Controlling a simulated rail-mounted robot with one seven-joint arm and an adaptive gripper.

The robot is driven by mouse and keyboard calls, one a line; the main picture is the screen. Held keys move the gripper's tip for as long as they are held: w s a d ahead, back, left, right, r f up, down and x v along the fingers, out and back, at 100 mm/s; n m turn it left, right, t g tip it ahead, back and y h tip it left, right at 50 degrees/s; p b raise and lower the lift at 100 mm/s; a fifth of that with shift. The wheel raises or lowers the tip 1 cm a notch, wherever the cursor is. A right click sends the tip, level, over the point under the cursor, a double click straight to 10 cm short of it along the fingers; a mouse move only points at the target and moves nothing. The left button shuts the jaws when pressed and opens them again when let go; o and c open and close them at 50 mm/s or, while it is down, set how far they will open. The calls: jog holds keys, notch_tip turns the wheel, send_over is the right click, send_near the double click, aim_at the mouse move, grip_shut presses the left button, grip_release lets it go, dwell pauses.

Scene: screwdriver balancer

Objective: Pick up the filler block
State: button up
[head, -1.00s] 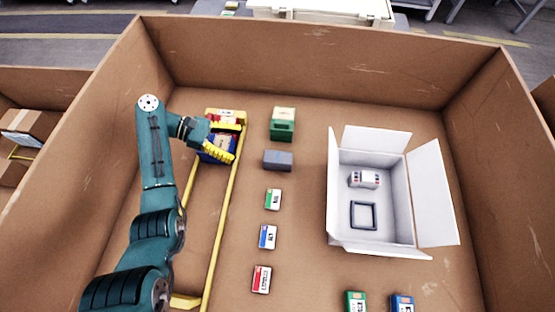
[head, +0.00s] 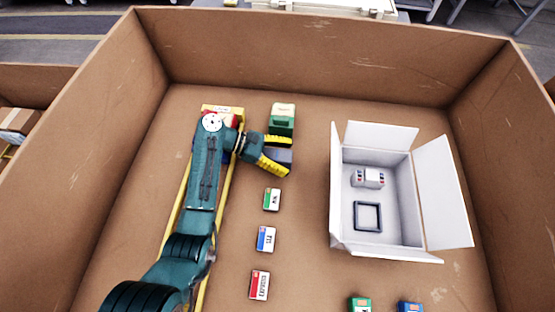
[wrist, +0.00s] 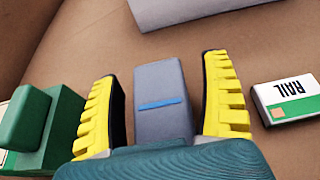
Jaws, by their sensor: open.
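The filler block appears to be the plain grey-blue block (wrist: 160,115) with a blue stripe, lying on the brown floor of the large carton. In the wrist view it sits between the two yellow fingers of my gripper (wrist: 160,78), with a small gap on each side. In the head view the block (head: 285,156) is partly hidden by my gripper (head: 285,155), which reaches over it from the left. My gripper is open and holds nothing.
A green block (head: 282,119) stands close behind my gripper. A green-labelled RAIL box (head: 271,200), a blue-labelled box (head: 266,239) and a red-labelled box (head: 260,285) line up in front. An open white box (head: 400,246) stands to the right, with floor between.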

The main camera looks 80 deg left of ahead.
jog(key=shift+s, duration=0.1)
jog(key=shift+c, duration=0.2)
jog(key=c, duration=1)
jog(key=shift+c, duration=0.2)
